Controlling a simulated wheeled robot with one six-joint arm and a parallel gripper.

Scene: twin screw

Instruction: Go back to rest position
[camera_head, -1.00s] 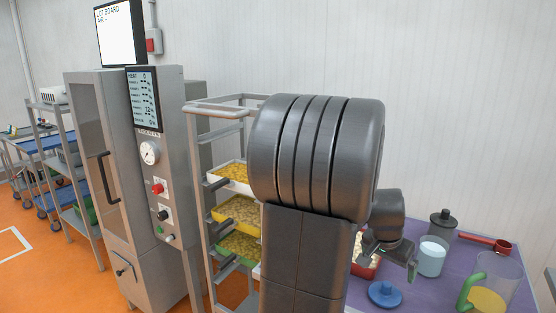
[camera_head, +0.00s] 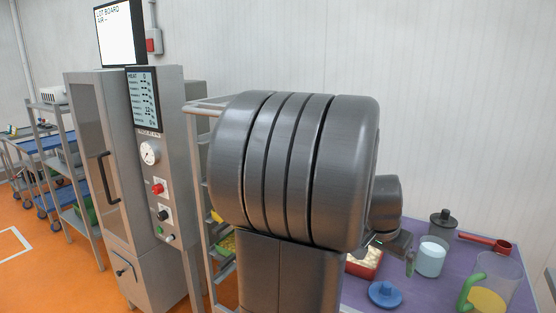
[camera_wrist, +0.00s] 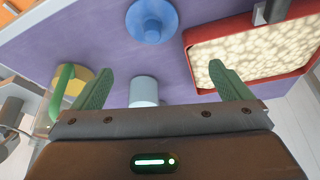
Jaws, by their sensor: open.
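My gripper (camera_wrist: 162,88) is open and empty in the wrist view, its two green fingers spread wide apart above the purple table (camera_wrist: 95,45). A light blue-white cup (camera_wrist: 143,92) shows between the fingers, farther off, and nothing is held. In the head view my dark arm fills the middle and hides much of what lies behind it. Part of my gripper (camera_head: 411,262) shows there at the arm's right, over the table near the red tray.
A red tray of pale pieces (camera_head: 365,264), a blue lid (camera_head: 385,294), a white cup (camera_head: 431,258), a dark jar (camera_head: 443,222), a red scoop (camera_head: 487,242) and a green-handled jug (camera_head: 493,285) are on the table. A rack (camera_head: 203,150) and a grey cabinet (camera_head: 165,200) stand left.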

